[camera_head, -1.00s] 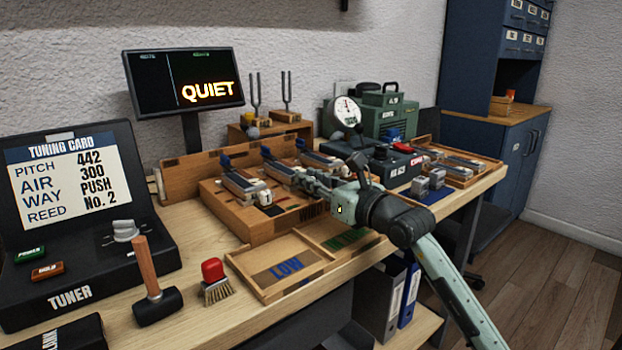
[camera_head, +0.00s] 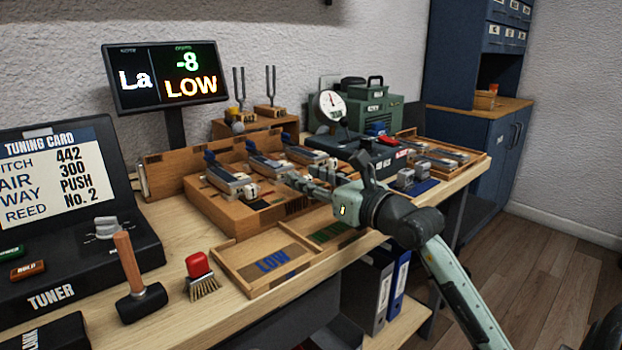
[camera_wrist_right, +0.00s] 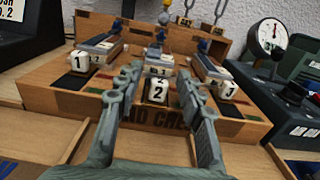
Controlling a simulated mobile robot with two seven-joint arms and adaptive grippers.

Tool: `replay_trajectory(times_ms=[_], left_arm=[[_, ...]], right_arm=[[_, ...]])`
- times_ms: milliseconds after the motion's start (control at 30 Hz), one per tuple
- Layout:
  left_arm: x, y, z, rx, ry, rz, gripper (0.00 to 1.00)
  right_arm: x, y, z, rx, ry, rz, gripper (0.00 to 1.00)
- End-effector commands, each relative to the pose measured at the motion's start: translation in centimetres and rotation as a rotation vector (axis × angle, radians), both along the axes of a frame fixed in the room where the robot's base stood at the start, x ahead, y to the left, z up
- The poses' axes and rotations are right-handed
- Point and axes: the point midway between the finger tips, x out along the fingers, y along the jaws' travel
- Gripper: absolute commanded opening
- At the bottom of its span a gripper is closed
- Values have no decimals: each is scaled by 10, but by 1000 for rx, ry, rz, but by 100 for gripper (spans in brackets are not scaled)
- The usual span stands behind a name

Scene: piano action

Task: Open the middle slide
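A wooden reed box (camera_head: 215,207) holds three slides with white numbered cubes at their front ends. Cube 1 (camera_head: 250,190) is on the left slide; cube 3 (camera_wrist_right: 228,90) is on the right one. The middle slide's cube 2 (camera_wrist_right: 157,91) shows in the wrist view and appears to sit a little nearer the box's front edge than the other two. My right gripper (camera_head: 303,179) is over the box front. In the wrist view its fingers (camera_wrist_right: 160,82) stand apart on either side of cube 2, with a visible gap each side. My left gripper is not in view.
The monitor (camera_head: 165,78) reads La, -8, LOW. A tray marked LOW (camera_head: 238,272) lies in front of the box. A brush (camera_head: 200,275), a hammer (camera_head: 140,300) and the tuner (camera_head: 60,260) are to the left. A dial gauge (camera_head: 332,106) stands behind.

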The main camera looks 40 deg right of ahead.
Motion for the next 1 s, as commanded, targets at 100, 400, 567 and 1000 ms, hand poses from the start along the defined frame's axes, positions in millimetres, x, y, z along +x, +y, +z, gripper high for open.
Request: replay_trajectory(times_ms=[100,400,567,1000], left_arm=[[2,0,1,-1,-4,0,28],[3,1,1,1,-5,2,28],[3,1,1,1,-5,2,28],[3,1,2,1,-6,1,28]], right_arm=[[-5,-1,-1,0,1,-1,38],[-60,-5,-2,2,4,-2,38],[-92,-8,-2,2,4,-3,38],[-121,-10,0,-1,0,0,38]])
